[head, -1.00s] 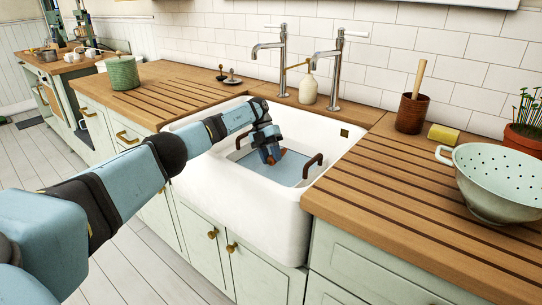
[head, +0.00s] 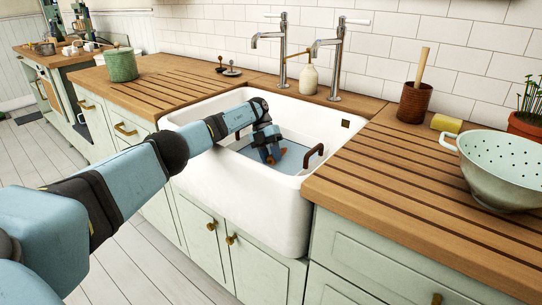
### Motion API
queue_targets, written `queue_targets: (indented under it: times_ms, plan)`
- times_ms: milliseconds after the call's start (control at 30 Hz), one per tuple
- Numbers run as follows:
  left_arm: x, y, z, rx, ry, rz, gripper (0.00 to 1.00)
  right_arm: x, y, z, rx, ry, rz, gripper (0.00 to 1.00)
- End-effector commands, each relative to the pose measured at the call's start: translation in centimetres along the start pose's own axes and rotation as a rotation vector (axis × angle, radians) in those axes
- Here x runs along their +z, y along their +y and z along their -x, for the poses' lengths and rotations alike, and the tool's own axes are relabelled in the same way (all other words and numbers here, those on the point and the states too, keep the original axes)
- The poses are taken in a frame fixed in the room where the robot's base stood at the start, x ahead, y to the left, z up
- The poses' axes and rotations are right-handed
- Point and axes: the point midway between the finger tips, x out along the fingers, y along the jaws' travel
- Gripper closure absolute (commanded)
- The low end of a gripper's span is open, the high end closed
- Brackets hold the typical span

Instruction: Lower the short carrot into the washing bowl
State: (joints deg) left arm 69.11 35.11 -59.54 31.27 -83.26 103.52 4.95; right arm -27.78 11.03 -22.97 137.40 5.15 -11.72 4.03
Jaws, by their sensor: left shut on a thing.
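The washing bowl (head: 291,161) sits inside the white sink, with pale blue inside and a dark brown handle at its right. My left arm reaches in from the left, and my left gripper (head: 271,158) points down inside the bowl's outline. It is shut on the short carrot (head: 278,156), a small orange-brown piece at the fingertips. The gripper hides most of the carrot and the bowl's left part. I cannot tell whether the carrot touches the bowl's bottom. My right gripper is not in view.
The white sink (head: 250,205) has two tall taps (head: 333,60) behind it and a soap bottle (head: 308,79) between them. A colander (head: 500,172), a yellow sponge (head: 446,124) and a brown pot (head: 412,105) stand on the right worktop. A green pot (head: 121,66) stands left.

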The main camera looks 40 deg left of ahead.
Motion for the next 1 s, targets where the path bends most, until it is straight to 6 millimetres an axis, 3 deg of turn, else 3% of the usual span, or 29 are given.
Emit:
queue_targets:
  times_ms: [700,733,833,867,1000]
  plan:
    - [0.03,0.01,-0.05,0.0,0.0,0.0,0.91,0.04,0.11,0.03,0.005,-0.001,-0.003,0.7]
    - [0.03,0.01,-0.05,0.0,0.0,0.0,0.64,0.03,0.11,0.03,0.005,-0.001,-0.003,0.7]
    - [0.02,0.01,-0.05,0.0,0.0,0.0,0.41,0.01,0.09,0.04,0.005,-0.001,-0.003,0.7]
    - [0.02,0.01,-0.05,0.0,0.0,0.0,0.37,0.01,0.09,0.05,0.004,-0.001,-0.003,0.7]
    - [0.02,0.02,-0.05,0.0,0.0,0.0,0.37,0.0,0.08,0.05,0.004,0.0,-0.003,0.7]
